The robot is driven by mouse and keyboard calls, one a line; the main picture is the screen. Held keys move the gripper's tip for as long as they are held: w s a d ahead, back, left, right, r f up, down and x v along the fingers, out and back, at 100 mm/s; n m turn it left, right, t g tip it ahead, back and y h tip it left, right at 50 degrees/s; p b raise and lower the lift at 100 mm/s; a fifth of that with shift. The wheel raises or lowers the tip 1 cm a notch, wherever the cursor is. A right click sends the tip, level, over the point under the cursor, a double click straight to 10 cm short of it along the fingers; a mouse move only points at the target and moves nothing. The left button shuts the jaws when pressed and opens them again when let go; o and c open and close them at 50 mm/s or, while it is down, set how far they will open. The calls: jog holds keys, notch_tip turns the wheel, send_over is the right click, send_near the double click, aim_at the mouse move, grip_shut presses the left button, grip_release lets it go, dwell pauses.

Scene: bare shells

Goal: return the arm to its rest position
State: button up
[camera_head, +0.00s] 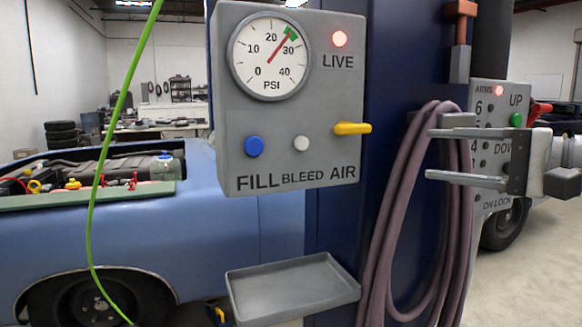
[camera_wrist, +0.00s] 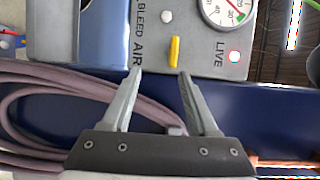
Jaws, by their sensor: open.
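My gripper (camera_head: 432,154) is at the right of the head view, in front of the hose and the lift control box. Its two fingers point left and stand apart with nothing between them. In the wrist view my gripper (camera_wrist: 160,72) is also open and empty, its fingertips pointing toward the grey air panel (camera_head: 290,170). The yellow AIR lever (camera_head: 352,128) sticks out to the right on that panel, apart from the fingers. It also shows in the wrist view (camera_wrist: 174,51), just beyond the fingertips. The gauge needle (camera_head: 280,46) points between 20 and 30, near a green mark.
A coiled mauve hose (camera_head: 390,215) hangs on the blue post (camera_head: 335,225) beside my gripper. The lift control box (camera_head: 492,98) is behind it. A grey tray (camera_head: 292,288) juts out below the panel. A green cable (camera_head: 107,130) hangs at left before a blue car (camera_head: 180,235).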

jog(key=s+a+f+n+g+h, duration=0.2)
jog(key=s+a+f+g, duration=0.1)
jog(key=a+f, duration=0.35)
jog(key=s+a+f+n+g+h, duration=0.1)
jog(key=s+a+f+g, duration=0.2)
jog(key=a+f, duration=0.35)
jog(key=s+d+f+n+g+h, duration=0.1)
jog(key=s+f+n+h, duration=0.3)
jog(key=f, duration=0.3)
jog(key=s+d+f+n+h, duration=0.1)
jog(key=s+f+n+h, duration=0.3)
jog(key=f, duration=0.4)
notch_tip(320, 180, up, 20)
jog(key=m+p, duration=0.1)
jog(key=p, duration=1.8)
jog(key=shift+d+h, duration=0.25)
jog(key=shift+h, duration=0.05)
